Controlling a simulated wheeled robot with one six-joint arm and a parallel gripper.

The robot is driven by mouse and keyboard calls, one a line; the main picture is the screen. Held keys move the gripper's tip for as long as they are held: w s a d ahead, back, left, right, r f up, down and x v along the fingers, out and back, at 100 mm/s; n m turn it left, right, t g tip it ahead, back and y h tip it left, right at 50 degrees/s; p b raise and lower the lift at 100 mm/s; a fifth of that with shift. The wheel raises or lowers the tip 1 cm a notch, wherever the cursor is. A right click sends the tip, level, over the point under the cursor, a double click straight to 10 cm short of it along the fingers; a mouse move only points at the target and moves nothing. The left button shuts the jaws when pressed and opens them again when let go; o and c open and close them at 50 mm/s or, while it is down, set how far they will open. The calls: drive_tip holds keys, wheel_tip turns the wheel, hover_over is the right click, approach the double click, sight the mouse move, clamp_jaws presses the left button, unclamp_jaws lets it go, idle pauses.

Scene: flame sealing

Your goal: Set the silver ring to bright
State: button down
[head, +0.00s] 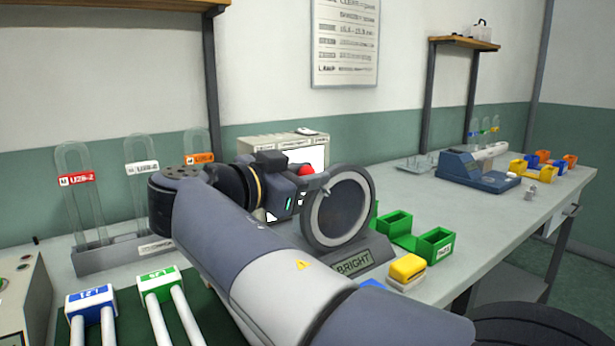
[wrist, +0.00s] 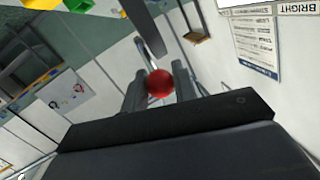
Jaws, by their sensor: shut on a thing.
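The silver ring (head: 314,217) surrounds a dark round face and stands upright on a grey base with a plate reading BRIGHT (head: 353,262). A red ball knob (head: 306,170) shows at the ring's left. My gripper (head: 301,181) is just left of the ring, and its fingers are shut on the red knob. In the wrist view the red knob (wrist: 160,84) sits between the two grey fingers of my gripper (wrist: 159,90). A BRIGHT label (wrist: 299,8) also shows there at the upper right. My arm hides part of the bench, and how the knob joins the ring is unclear.
Green bins (head: 433,245) and a yellow block (head: 407,268) lie right of the ring. A rack (head: 115,255) with clear tubes stands at the left. Blue and green capped holders (head: 90,297) are in front. A blue device (head: 478,172) sits farther right on the bench.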

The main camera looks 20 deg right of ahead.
drive_tip(key=shift+f, duration=0.2)
drive_tip(key=c, duration=1.2)
unclamp_jaws()
drive_tip(key=shift+r, duration=0.1)
drive_tip(key=p+v, duration=0.1)
drive_tip(key=v, duration=1)
drive_tip(key=b+x, duration=0.1)
drive_tip(key=x, duration=0.9)
drive_tip(key=shift+d, duration=0.1)
drive_tip(key=shift+w+d, duration=0.2)
drive_tip(key=shift+d, duration=0.15)
drive_tip(key=shift+d+r, duration=0.1)
